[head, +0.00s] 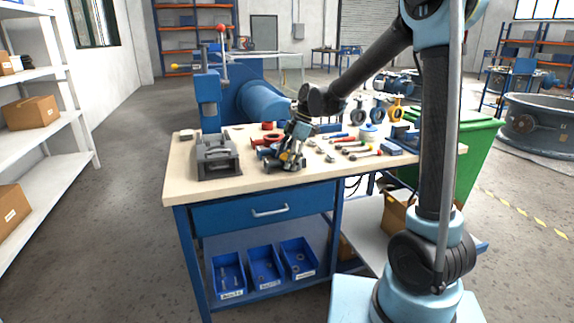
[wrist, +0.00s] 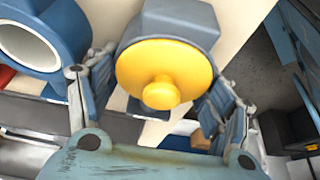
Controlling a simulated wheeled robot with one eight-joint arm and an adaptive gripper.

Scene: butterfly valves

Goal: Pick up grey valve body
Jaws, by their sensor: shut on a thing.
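The grey valve body (wrist: 180,18) shows at the top middle of the wrist view, with a round yellow cap and knob (wrist: 160,68) on the side facing the camera. My gripper (wrist: 158,88) has one finger on each side of this part and is shut on it. In the head view my gripper (head: 286,160) is low over the front middle of the workbench, pointing down. The valve body is mostly hidden there by the fingers. I cannot tell whether it still touches the bench top.
A blue ring-shaped part (wrist: 42,38) lies close to my left finger in the wrist view. A grey vise (head: 216,158) stands left on the workbench (head: 187,178). Red parts and several tools lie behind and right. The bench's front edge is close.

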